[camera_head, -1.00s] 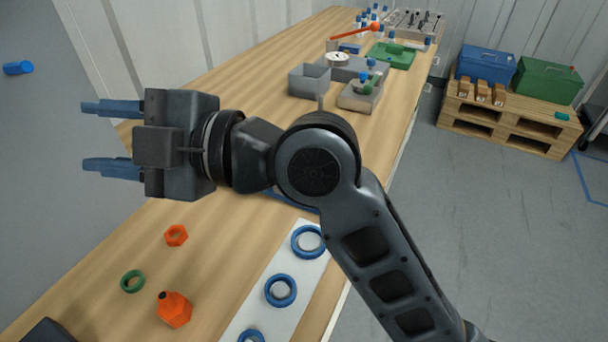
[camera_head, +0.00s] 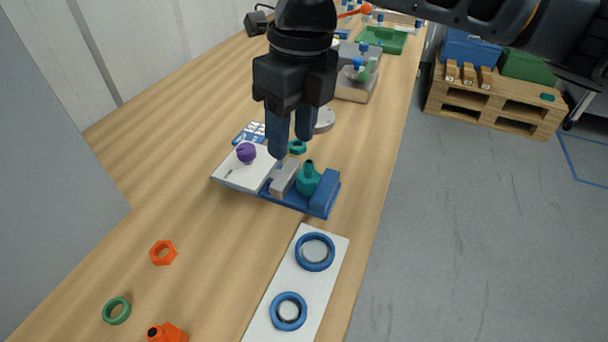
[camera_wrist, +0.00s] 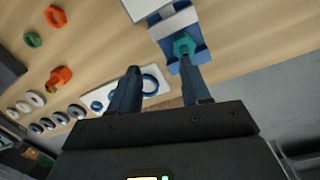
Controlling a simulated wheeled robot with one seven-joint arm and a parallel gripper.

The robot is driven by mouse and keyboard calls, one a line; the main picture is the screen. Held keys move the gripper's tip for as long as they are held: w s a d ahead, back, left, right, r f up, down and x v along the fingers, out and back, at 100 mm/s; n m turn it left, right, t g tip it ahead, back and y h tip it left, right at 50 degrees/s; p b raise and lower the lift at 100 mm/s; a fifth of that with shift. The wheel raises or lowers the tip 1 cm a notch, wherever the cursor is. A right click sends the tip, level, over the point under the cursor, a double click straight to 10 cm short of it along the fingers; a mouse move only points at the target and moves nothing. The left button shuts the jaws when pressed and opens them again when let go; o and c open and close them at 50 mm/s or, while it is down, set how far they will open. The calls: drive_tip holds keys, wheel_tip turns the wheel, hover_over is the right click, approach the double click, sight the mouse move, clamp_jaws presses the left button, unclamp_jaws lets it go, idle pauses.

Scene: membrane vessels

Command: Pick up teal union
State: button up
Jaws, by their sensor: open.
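The teal union (camera_head: 308,181), a wide body with a narrow neck, stands upright in a blue fixture (camera_head: 323,195) between a grey block and a blue block. It also shows in the wrist view (camera_wrist: 183,46), near the tip of the right-hand finger. My gripper (camera_head: 291,145) is open and empty, with its blue fingers pointing down above and behind the fixture. In the wrist view both fingers (camera_wrist: 161,72) are spread apart. A teal ring-like nut (camera_head: 297,147) lies behind the fixture, close by the fingers.
A white plate with a purple knob (camera_head: 246,152) adjoins the fixture's left. A white strip with blue rings (camera_head: 315,251) lies in front. An orange nut (camera_head: 163,252), green ring (camera_head: 117,310) and orange fitting (camera_head: 167,333) lie front left. The table's right edge is near.

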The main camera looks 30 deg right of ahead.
sight(309, 162)
drive_tip(key=d+h, duration=0.1)
drive_tip(key=d, duration=0.1)
drive_tip(key=shift+d, duration=0.35)
drive_tip(key=shift+d+f, duration=0.15)
drive_tip(key=shift+f, duration=0.25)
drive_tip(key=shift+w+f, duration=0.2)
drive_tip(key=shift+f, duration=3.25)
drive_tip(key=shift+c, duration=0.5)
drive_tip(key=c, duration=0.6)
